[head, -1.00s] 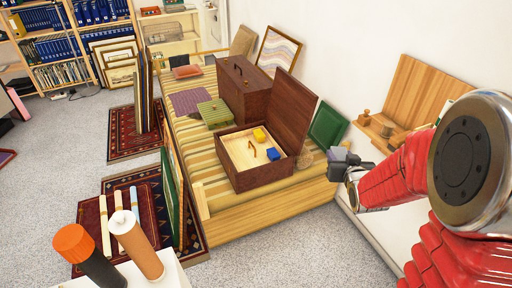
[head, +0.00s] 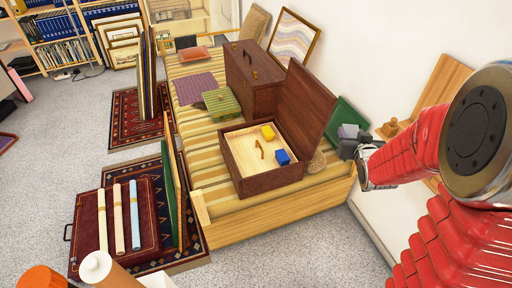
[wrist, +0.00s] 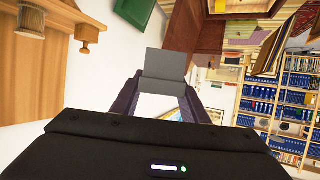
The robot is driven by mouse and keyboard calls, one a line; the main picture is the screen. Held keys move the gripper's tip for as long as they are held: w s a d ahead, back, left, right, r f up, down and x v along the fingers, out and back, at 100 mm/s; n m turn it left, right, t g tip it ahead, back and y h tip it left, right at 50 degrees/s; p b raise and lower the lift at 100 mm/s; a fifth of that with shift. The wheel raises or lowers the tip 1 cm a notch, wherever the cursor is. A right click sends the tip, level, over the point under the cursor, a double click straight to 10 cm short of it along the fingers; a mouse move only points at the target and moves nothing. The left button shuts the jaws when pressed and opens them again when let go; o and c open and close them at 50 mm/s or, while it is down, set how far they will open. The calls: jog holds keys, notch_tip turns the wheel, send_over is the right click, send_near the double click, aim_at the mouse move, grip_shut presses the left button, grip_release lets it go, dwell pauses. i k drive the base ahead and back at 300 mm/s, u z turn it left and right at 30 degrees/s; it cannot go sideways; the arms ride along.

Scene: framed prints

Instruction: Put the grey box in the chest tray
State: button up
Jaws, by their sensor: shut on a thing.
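The grey box (head: 348,131) is held in my gripper (head: 352,146), in the air to the right of the open chest (head: 268,182). In the wrist view the grey box (wrist: 166,64) shows as a flat grey face between the two dark fingers (wrist: 164,88). The chest is dark brown with its lid raised at the right. Its pale tray (head: 243,157) holds a yellow block (head: 267,132), a blue block (head: 282,157) and a small brown handle-like piece (head: 259,149). The box is apart from the chest.
The chest stands on a striped bench (head: 215,205). A closed brown case (head: 252,80) and a green box (head: 221,104) stand behind it. A green panel (head: 347,113) and wooden board (head: 440,95) stand near the wall by my arm.

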aim_at(238, 142)
jog(key=i, duration=1.1)
jog(key=z, duration=0.9)
jog(key=i, duration=0.15)
jog(key=u, duration=3.1)
jog(key=k, duration=0.2)
jog(key=u, duration=0.2)
